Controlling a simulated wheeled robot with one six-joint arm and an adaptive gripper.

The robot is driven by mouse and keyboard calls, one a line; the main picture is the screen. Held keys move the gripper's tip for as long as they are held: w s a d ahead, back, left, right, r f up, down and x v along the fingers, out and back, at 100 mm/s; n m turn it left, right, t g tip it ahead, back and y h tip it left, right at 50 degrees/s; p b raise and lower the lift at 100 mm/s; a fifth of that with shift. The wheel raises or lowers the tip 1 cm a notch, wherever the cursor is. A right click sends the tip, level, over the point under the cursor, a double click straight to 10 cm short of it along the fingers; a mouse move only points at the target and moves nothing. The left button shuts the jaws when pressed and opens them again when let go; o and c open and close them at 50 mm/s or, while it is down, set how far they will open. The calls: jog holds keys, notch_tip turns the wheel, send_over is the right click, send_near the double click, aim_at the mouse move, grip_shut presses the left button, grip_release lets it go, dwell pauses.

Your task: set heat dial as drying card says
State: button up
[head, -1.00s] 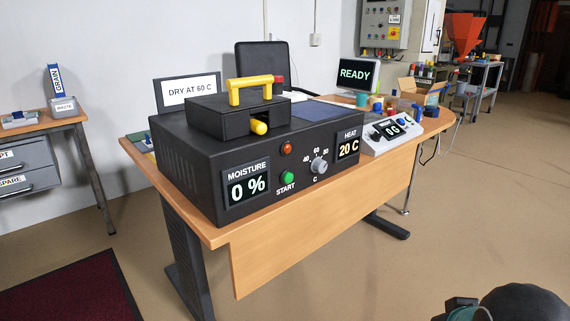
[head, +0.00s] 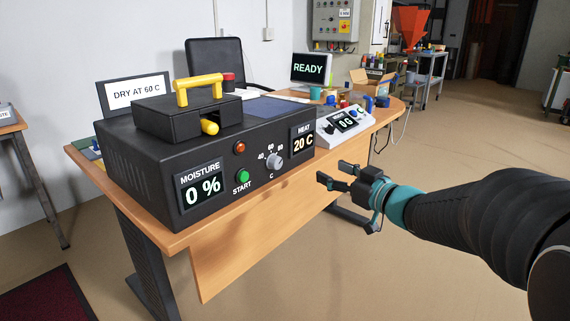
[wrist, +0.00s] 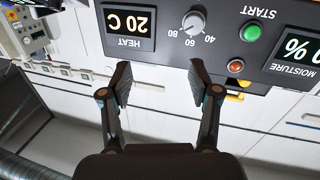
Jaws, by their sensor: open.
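The drying card (head: 136,92) reads "DRY AT 60 C" and stands behind the black dryer box (head: 135,168). The grey heat dial (head: 274,160) is on the dryer's front panel with marks 40, 60 and 80 around it; I cannot tell where its pointer is. The heat display (head: 302,141) reads 20 C. My gripper (head: 333,172) is open and empty, in front of the panel, to the right of the dial and apart from it. In the wrist view, upside down, the dial (wrist: 193,24) shows beyond the open fingers (wrist: 160,64), nearer the right one.
The green START button (head: 242,176) and red lamp (head: 239,147) sit left of the dial. The moisture display (head: 201,188) reads 0 %. A white control box (head: 343,126) stands right of the dryer on the desk (head: 250,225). Floor in front is clear.

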aim_at(279, 163)
jog(key=w+a+g+y, duration=0.1)
jog(key=w+a, duration=0.1)
jog(key=a, duration=0.2)
jog(key=w+a+f+n+y, duration=0.1)
jog(key=w+a, duration=0.1)
jog(key=a, duration=0.2)
jog(key=w+a+g+y, duration=0.1)
jog(key=w+a, duration=0.2)
jog(key=a, duration=0.2)
jog(key=shift+f+n+g+p, duration=0.2)
jog(key=shift+n+g+p, duration=0.1)
jog(key=c, duration=1.2)
